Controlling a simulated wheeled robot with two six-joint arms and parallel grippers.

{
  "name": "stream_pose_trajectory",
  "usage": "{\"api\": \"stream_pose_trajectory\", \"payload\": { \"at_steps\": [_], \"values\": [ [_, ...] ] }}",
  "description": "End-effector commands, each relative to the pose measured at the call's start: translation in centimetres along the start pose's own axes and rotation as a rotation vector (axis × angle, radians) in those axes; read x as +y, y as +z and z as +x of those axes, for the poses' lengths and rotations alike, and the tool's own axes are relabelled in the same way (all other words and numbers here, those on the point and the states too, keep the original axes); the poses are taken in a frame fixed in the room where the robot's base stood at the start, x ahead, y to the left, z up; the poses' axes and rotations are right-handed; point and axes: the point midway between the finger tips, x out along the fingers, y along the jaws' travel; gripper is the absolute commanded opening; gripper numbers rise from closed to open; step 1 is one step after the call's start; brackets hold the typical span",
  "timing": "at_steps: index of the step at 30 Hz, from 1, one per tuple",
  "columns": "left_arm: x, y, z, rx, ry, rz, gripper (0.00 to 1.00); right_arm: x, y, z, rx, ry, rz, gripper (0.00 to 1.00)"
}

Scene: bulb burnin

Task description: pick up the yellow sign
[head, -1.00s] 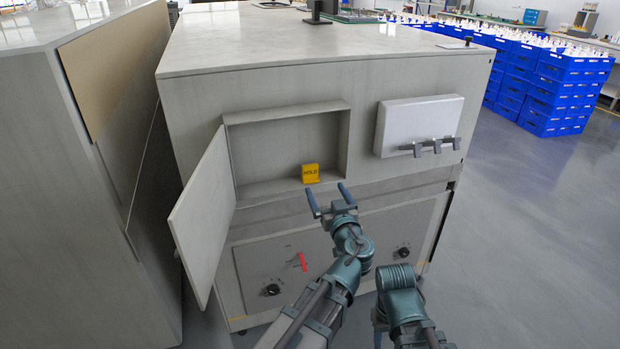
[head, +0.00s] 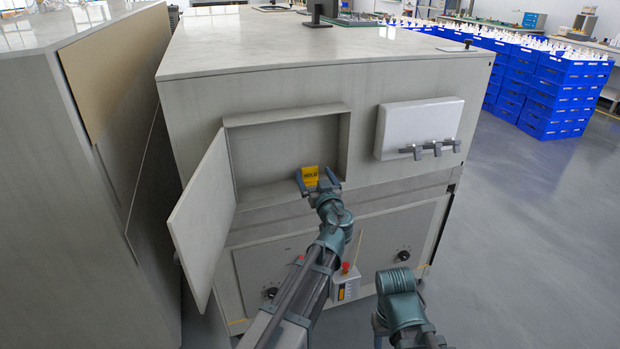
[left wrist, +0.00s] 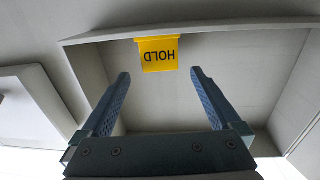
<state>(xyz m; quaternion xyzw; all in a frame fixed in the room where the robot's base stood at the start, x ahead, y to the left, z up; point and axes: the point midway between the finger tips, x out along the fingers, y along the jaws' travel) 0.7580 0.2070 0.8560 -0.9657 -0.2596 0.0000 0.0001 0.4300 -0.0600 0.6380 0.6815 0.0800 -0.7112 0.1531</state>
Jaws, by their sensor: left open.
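The yellow sign (head: 309,174), marked HOLD, stands at the front of the open recess in the grey cabinet. It also shows upside down in the left wrist view (left wrist: 158,53). My left gripper (head: 315,182) is open in front of the sign, with one finger to each side of it in the head view. In the left wrist view the two fingertips (left wrist: 160,74) are spread wider than the sign, and the sign appears just beyond them. I cannot tell whether a finger touches it. My right arm shows at the lower right, but its gripper is not visible.
The recess door (head: 203,220) hangs open on the left. A white box with grey hooks (head: 420,128) is mounted right of the recess. Below, a small box with a red button (head: 345,283) stands beside my left arm. Open floor lies to the right.

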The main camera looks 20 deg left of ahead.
Motion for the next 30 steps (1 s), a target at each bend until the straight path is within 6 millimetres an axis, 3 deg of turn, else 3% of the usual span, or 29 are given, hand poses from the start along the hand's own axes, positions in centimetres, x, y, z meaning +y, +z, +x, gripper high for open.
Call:
{"api": "stream_pose_trajectory", "payload": {
  "at_steps": [5,13,27,30],
  "values": [
    [0.0,0.1,2.8,0.0,-0.001,0.0,0.97,0.0,0.0,0.1,0.0,0.0,0.0,0.5],
    [-0.1,0.1,3.0,0.0,0.001,0.0,0.96,0.0,0.0,0.1,0.0,0.0,0.0,0.5],
    [-0.1,0.1,2.9,0.0,0.001,0.0,0.11,0.0,0.0,0.1,0.0,0.0,0.0,0.5],
    [-0.1,0.1,2.9,0.0,0.001,0.0,0.07,0.0,0.0,0.1,0.0,0.0,0.0,0.5]
  ]
}}
